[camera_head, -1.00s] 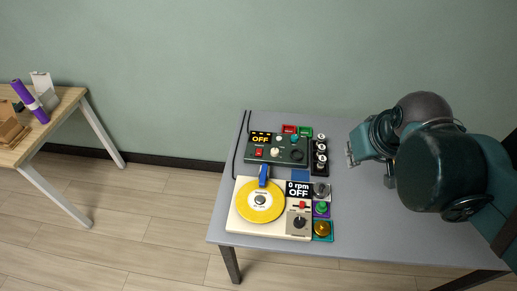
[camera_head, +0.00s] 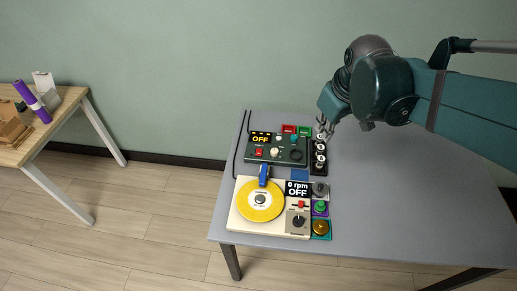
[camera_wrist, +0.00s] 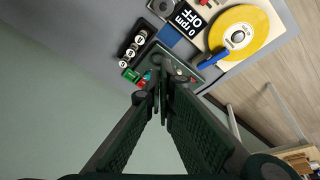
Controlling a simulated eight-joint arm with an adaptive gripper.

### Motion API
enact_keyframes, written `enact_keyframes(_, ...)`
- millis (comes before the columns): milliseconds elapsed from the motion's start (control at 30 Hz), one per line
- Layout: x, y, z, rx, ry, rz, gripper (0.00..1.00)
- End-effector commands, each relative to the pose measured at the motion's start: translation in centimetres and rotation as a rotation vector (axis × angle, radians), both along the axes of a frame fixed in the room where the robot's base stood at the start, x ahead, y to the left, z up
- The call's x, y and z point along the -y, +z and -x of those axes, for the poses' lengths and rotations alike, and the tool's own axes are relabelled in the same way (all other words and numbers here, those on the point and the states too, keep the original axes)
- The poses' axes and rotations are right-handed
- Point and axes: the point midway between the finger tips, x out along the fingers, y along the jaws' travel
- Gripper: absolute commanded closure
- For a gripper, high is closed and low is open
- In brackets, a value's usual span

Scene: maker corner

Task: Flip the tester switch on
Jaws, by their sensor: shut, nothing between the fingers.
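The dark green tester box (camera_head: 283,150) lies at the back left of the grey table, and its display (camera_head: 261,138) reads OFF. A small red switch (camera_head: 259,152) sits at the left of its front face, beside a pale knob (camera_head: 275,153). My gripper (camera_head: 325,129) is above the table, to the right of the tester and near the row of round knobs. In the wrist view my shut, empty fingers (camera_wrist: 161,78) point towards the tester (camera_wrist: 182,66) and cover part of it.
A cream turntable (camera_head: 238,224) with a yellow disc and a display reading 0 rpm OFF stands in front of the tester. A black strip of round knobs (camera_head: 319,168), red and green blocks and coloured buttons are close by. The table's right side (camera_head: 410,195) is clear.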

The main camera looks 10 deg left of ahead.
Motion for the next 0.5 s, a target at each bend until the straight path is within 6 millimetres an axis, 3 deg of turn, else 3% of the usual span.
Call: enact_keyframes(500, -4.5, -1.0, -4.5, -0.087, 0.210, 0.053, 1.00)
